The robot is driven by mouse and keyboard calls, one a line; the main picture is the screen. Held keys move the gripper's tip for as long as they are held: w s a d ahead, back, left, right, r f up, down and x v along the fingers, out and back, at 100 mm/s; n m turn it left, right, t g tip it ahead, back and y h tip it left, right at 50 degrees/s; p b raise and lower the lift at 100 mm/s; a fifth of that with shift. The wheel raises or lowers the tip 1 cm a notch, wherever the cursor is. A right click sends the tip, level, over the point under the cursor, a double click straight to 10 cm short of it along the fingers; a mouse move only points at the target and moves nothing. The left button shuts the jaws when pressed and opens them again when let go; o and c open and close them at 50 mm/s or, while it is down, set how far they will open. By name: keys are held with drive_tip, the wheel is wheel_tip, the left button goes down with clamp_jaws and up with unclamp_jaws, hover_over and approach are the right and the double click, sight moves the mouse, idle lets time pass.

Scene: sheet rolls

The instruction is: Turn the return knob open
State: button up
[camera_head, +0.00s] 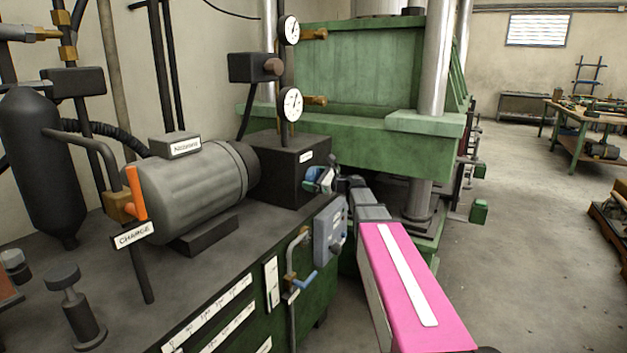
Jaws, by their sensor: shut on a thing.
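The black valve block (285,165) stands at the right end of the power unit's top, with a small white label (307,157) too small to read surely. My gripper (319,181) is at the right face of this block, just below the label. It is shut on a small knob there, which I take to be the return knob. The fingers and wrist hide most of the knob, so its turn angle cannot be told. My arm with the pink link reaches in from the lower right.
A grey motor (190,190) lies left of the block. An orange-handled charge valve (135,192) stands at left. A grey switch box (329,232) and a blue-handled valve (305,281) are on the front below my gripper. A green press (365,80) stands behind. Open floor lies right.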

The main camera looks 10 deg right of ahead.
drive_tip(key=n, duration=1.3)
drive_tip(key=shift+r+n, duration=0.1)
drive_tip(key=shift+n, duration=0.3)
drive_tip(key=n, duration=1.2)
drive_tip(key=shift+n, duration=0.3)
drive_tip(key=o, duration=0.7)
drive_tip(key=shift+c, duration=0.2)
drive_tip(key=v, duration=1.1)
